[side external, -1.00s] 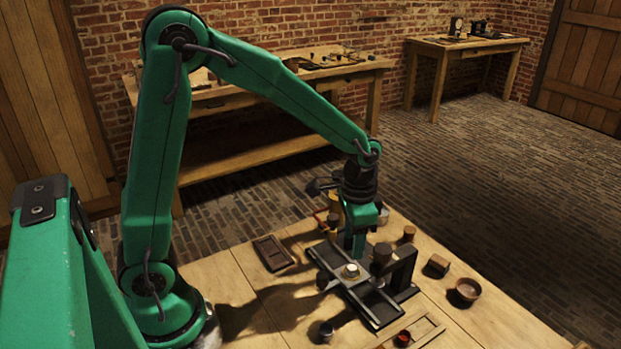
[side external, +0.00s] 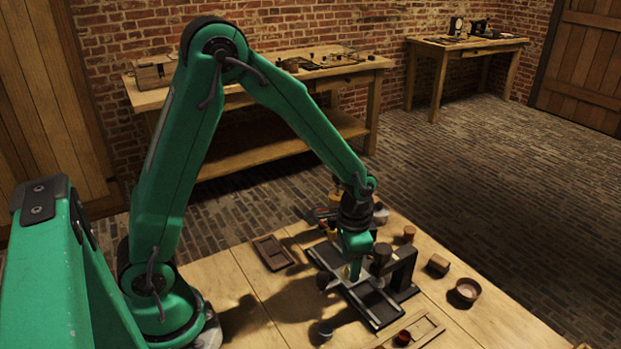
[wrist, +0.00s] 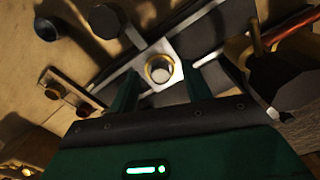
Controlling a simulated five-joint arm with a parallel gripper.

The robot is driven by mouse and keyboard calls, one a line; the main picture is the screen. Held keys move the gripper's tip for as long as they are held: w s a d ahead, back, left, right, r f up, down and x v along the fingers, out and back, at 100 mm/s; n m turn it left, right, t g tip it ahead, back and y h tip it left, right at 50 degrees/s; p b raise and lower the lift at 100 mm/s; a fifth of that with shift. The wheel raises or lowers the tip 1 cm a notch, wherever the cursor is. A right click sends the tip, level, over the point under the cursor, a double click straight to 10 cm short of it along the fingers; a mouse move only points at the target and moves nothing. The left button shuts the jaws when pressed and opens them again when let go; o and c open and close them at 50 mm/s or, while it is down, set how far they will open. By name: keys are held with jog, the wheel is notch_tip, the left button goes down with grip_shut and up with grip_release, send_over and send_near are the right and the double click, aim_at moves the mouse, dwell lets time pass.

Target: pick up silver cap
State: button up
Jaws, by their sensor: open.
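The silver cap (wrist: 161,71) shows in the wrist view as a pale round piece inside a brass-coloured ring on a light square plate. The plate belongs to a dark fixture (side external: 382,308) on the wooden table. My gripper (wrist: 162,80) is open, with one green finger on each side of the ring and a gap to each. In the side external view my gripper (side external: 352,272) is low over the fixture and mostly hides the cap. I cannot tell whether the fingertips have reached the cap's height.
A dark upright post (side external: 404,268) of the fixture stands close to the right of my gripper. A shallow brown tray (side external: 273,253) lies to the left. A small dark jar (side external: 325,331) stands in front.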

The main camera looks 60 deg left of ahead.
jog(key=shift+f, duration=0.3)
grip_shut()
dwell(0.3)
